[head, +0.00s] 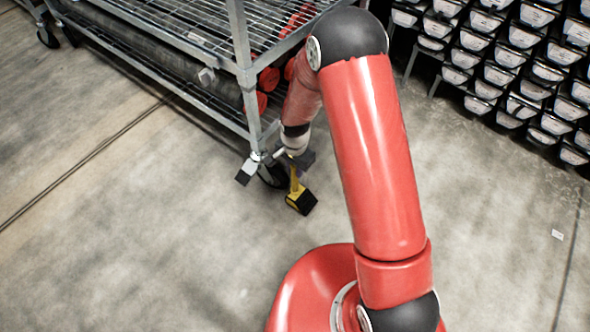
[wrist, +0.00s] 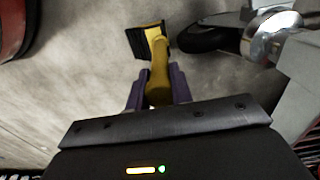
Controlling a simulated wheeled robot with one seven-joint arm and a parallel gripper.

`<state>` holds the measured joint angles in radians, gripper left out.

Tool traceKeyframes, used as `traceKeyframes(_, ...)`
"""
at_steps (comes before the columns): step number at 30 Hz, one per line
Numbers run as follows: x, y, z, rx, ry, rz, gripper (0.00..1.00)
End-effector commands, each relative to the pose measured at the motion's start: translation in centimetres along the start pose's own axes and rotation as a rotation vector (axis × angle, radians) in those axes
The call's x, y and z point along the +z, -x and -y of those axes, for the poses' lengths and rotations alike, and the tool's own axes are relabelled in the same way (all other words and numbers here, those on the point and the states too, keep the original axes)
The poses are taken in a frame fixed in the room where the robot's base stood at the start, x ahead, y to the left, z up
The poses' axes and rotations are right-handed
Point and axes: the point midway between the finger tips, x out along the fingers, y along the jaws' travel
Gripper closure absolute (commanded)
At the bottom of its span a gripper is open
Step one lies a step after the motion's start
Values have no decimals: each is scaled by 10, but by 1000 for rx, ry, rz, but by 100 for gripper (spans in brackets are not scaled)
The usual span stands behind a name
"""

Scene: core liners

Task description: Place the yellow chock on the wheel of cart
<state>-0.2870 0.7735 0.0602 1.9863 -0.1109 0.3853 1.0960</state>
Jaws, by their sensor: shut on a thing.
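The yellow chock (head: 296,197) has a yellow handle and a black-and-yellow wedge. In the head view it is low by the near corner of the cart (head: 243,60), close to the dark caster wheel (head: 272,176). In the wrist view the chock (wrist: 151,42) points away from my gripper (wrist: 158,95), whose jaws are shut on its handle. The wheel (wrist: 205,36) shows just right of the wedge, with a small gap or light contact; I cannot tell which.
The cart is a metal wire-shelf rack holding long dark cylinders with red ends (head: 269,79). Its corner post and shelf edge stand close to my gripper. A rack of stacked core trays (head: 500,75) is at the back right. Concrete floor (head: 130,240) is clear at left and in front.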

Motion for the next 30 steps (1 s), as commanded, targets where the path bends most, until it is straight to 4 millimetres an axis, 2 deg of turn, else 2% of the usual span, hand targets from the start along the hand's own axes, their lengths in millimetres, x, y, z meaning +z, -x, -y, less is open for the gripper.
traceKeyframes(2, 0, -8, 0, -1, 0, -1, 100)
traceKeyframes(13, 0, -12, 1, -2, 0, -1, 100)
traceKeyframes(14, 0, -12, 0, -1, 0, 0, 76)
traceKeyframes(18, 0, -12, 0, -1, 0, 0, 57)
traceKeyframes(26, 0, -11, 0, -1, 0, 0, 56)
traceKeyframes(30, 0, -3, 0, -2, 0, -1, 56)
